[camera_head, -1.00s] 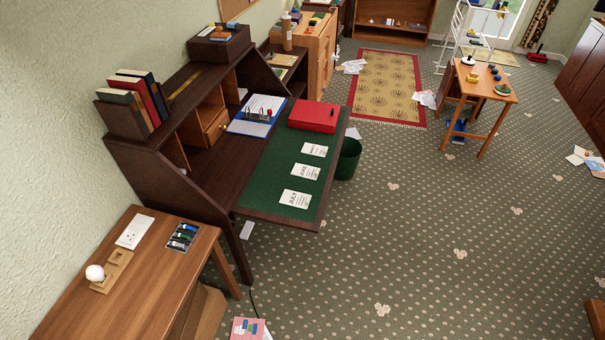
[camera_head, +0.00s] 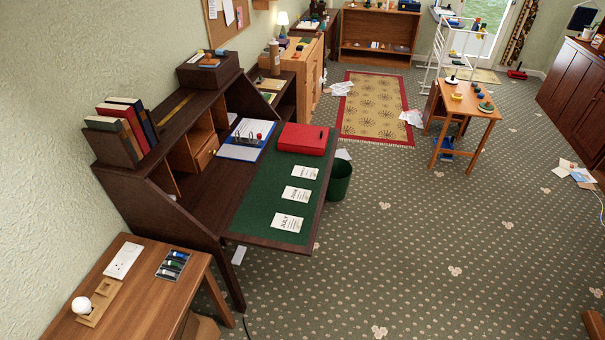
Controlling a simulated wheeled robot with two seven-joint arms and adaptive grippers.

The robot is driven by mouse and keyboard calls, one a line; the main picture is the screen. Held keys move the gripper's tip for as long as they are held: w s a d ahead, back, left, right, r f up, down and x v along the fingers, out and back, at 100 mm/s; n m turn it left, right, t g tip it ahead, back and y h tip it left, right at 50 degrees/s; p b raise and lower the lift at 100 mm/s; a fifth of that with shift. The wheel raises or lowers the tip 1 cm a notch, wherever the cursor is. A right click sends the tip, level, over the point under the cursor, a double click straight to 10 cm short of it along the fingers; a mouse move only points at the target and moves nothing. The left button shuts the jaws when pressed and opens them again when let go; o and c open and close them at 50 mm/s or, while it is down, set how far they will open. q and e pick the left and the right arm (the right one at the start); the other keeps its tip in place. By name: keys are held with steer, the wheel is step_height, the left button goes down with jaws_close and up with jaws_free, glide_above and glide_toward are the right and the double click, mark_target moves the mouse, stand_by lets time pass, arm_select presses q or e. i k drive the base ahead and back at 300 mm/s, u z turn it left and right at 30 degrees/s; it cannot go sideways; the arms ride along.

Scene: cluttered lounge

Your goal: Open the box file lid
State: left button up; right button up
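A red box file (camera_head: 303,139) lies flat with its lid shut at the far end of the desk's green writing surface (camera_head: 258,188). A small dark spot, perhaps a catch or knob, shows on its right part. An open blue ring binder (camera_head: 246,138) lies just left of it. Three white month cards lie on the green surface in front; the nearest, reading JULY (camera_head: 286,222), is at the near end. Neither of my grippers is in view.
The dark desk (camera_head: 190,180) stands along the left wall, with a wooden side table (camera_head: 140,285) nearer. A green bin (camera_head: 340,180) stands beside the desk's right edge. Patterned carpet (camera_head: 400,240) right of the desk is mostly clear. A small wooden table (camera_head: 466,107) stands further back.

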mark_target(313, 137)
steer(key=z, duration=0.85)
steer(key=i, duration=1.4)
steer(key=u, duration=1.75)
